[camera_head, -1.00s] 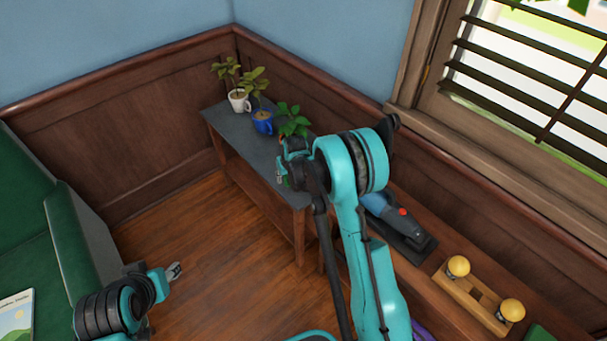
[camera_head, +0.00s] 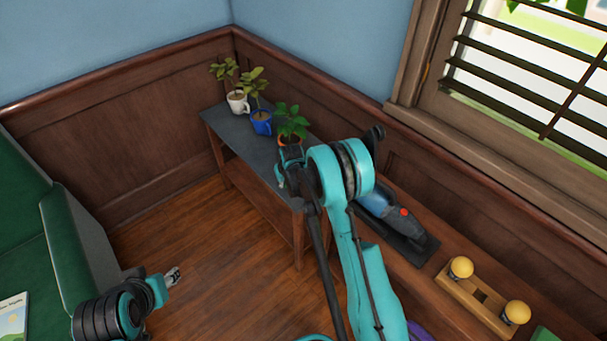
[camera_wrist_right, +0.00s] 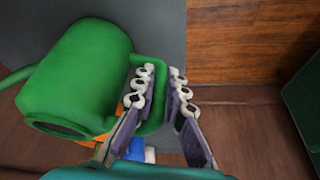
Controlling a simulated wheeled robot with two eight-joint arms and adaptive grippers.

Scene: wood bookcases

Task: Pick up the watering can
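The green watering can (camera_wrist_right: 75,80) fills the left of the right wrist view, on the dark grey table top. Its loop handle (camera_wrist_right: 160,62) points toward my right gripper (camera_wrist_right: 160,82). The gripper is open, with one finger over the handle's opening and the other outside its outer bar. A gap shows between the fingers, and I cannot tell whether either touches the handle. In the head view my right gripper (camera_head: 281,182) is at the table's near end, and the can is hidden by my arm. My left gripper (camera_head: 173,276) is low at the left, away from the table; its fingers are too small to judge.
The side table (camera_head: 228,128) also holds a white mug plant (camera_head: 237,103), a blue mug plant (camera_head: 261,123) and a plant in an orange pot (camera_head: 290,140). A wooden bench (camera_head: 455,245) with a handheld vacuum (camera_head: 385,212) is at right. A green sofa (camera_head: 70,245) stands left.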

